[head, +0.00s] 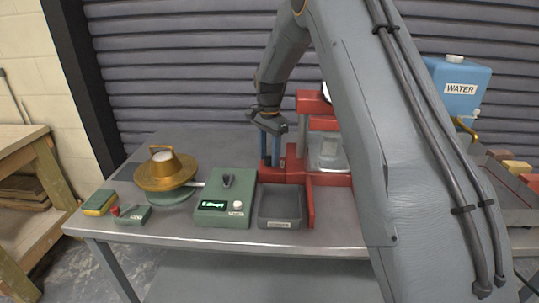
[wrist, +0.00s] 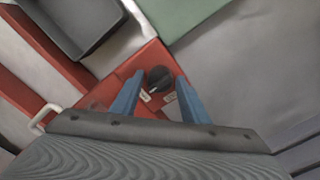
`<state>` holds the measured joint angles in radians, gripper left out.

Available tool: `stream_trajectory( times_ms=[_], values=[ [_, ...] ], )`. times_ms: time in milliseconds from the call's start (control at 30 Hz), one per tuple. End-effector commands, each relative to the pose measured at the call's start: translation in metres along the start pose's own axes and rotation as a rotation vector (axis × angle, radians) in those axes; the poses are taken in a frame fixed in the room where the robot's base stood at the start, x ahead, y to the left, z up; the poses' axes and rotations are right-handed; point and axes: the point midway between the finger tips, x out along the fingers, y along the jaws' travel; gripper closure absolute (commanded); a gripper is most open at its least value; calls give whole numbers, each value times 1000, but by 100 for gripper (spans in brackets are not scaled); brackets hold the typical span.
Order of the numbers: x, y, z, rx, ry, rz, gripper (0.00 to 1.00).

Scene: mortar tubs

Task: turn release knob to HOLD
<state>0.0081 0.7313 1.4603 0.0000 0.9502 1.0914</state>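The release knob (wrist: 159,78) is a small round black knob on the red base (wrist: 122,80) of the press, seen in the wrist view. Small white labels lie beside it; their words are too small to read for sure. My gripper (wrist: 156,88) is open, with one blue finger on each side of the knob and a gap to each. I cannot tell how high the fingertips are above the base. In the head view my gripper (head: 270,146) points down at the left of the red press (head: 308,104); the knob is hidden there.
A grey tray (head: 281,208) and a green box with a lit display (head: 224,199) stand in front of the press. A brass pan (head: 165,174) stands at the left. A blue water container (head: 458,88) is at the right.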

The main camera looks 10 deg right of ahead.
Motion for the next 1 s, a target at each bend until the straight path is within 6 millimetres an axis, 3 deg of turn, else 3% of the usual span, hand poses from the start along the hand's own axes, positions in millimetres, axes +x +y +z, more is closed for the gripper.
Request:
stream_trajectory(
  times_ms=[33, 167, 567, 1000],
  values=[
    [0, 0, 0, 0, 0, 0, 68],
    [0, 0, 0, 0, 0, 0, 90],
    [-1, 0, -1, -72, 0, 0, 91],
    [-1, 0, -1, -431, 1, -1, 91]
  ],
)
